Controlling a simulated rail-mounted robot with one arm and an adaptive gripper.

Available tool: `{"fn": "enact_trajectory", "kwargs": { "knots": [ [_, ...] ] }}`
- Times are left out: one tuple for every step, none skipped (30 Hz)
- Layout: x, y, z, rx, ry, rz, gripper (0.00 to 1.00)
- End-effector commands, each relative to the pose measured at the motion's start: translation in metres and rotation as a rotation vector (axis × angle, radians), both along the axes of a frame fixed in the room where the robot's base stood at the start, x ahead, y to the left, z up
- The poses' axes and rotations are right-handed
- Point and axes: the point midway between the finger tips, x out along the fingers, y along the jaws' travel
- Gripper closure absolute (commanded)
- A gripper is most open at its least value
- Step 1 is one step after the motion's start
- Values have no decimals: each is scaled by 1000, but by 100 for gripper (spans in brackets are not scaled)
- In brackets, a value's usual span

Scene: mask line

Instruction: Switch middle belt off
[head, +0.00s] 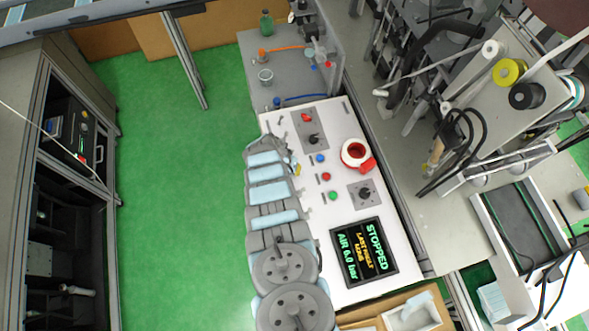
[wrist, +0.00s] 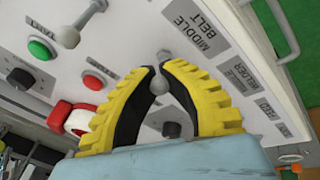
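The middle belt switch (wrist: 160,84) is a small grey toggle lever with a rounded end on the white panel, beside the MIDDLE BELT label (wrist: 195,30). My gripper (wrist: 157,70) has yellow and black fingers, with the tips closed in on both sides of this lever. The lever's end shows between the black pads, and the tips appear to touch it. In the head view my gripper (head: 297,169) is at the left edge of the control panel (head: 308,210); my arm hides that edge, and the lever cannot be made out there.
A green button (wrist: 40,48), a red button (wrist: 93,82) and a red-and-white emergency stop (wrist: 79,119) are nearby. A display (head: 364,252) reads STOPPED and AIR 6.0 bar. Green floor lies left of my arm.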

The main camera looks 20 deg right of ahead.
Motion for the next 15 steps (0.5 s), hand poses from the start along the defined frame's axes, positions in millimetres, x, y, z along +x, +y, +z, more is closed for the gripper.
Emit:
{"fn": "enact_trajectory", "kwargs": {
  "knots": [
    [1,2,-2,-19,0,3,100],
    [0,2,-3,-30,3,4,100],
    [1,2,-3,-44,3,5,100],
    [2,2,-3,-56,1,6,100],
    [3,3,-3,-66,1,5,100],
    [1,3,-4,-80,6,4,100],
    [1,3,-4,-91,7,4,100],
    [2,4,-4,-101,6,5,100],
    [2,4,-4,-115,8,5,100],
    [1,4,-4,-126,11,4,100],
    [1,4,-4,-135,13,3,100],
    [2,5,-4,-148,12,5,100],
    [3,5,-3,-158,10,4,100],
    [3,5,-3,-167,11,3,100],
    [2,5,-3,-180,16,3,100]
  ]
}}
